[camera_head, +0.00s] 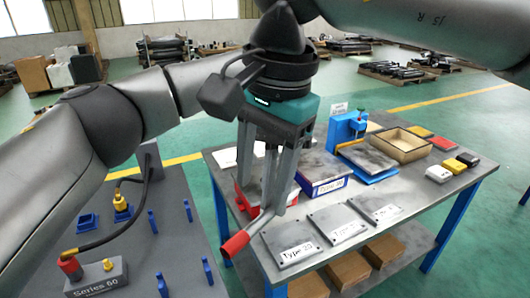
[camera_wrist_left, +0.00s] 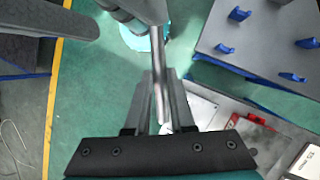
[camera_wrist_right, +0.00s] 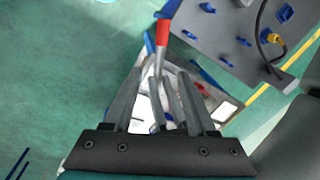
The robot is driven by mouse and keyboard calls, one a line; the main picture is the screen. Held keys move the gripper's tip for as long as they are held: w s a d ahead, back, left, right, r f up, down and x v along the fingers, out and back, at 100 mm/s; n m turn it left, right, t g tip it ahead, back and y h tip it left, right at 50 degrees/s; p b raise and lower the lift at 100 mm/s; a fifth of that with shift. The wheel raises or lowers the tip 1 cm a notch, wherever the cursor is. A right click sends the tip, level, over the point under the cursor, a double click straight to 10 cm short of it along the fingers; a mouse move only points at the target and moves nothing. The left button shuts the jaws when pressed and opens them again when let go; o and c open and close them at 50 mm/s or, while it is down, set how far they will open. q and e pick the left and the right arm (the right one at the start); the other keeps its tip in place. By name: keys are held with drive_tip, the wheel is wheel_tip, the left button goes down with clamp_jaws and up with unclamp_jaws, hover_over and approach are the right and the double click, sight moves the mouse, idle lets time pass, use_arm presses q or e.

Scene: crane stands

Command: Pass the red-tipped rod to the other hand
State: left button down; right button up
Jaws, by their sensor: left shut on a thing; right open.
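The grey rod has a red tip (camera_head: 235,243), which hangs low and to the left in the head view. My left gripper (camera_head: 270,208) is shut on the grey shaft. In the left wrist view the shaft (camera_wrist_left: 159,98) runs between the left gripper's fingers. My right gripper (camera_wrist_right: 160,72) is open. In the right wrist view the red tip (camera_wrist_right: 162,32) lies just beyond its fingertips, and the grey shaft lines up with its gap. I cannot tell whether the shaft is between the right fingers or beyond them. The grippers overlap in the head view, so their fingers are hard to separate.
Below, a grey workbench (camera_head: 437,188) carries flat labelled plates (camera_head: 345,222), an open box (camera_head: 400,146) and a blue fixture (camera_head: 345,130). At lower left, a grey panel (camera_head: 185,240) holds blue hooks and a "Series 60" block (camera_head: 97,284). Green floor lies around both.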

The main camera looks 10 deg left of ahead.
sight(255, 223)
drive_tip(key=f, duration=0.5)
drive_tip(key=a+f, duration=0.1)
drive_tip(key=f, duration=0.1)
drive_tip(key=shift+w+f, duration=0.3)
drive_tip(key=shift+f, duration=0.1)
clamp_jaws()
idle(0.9)
use_arm(q)
drive_tip(key=c, duration=0.7)
unclamp_jaws()
drive_tip(key=shift+r, duration=0.15)
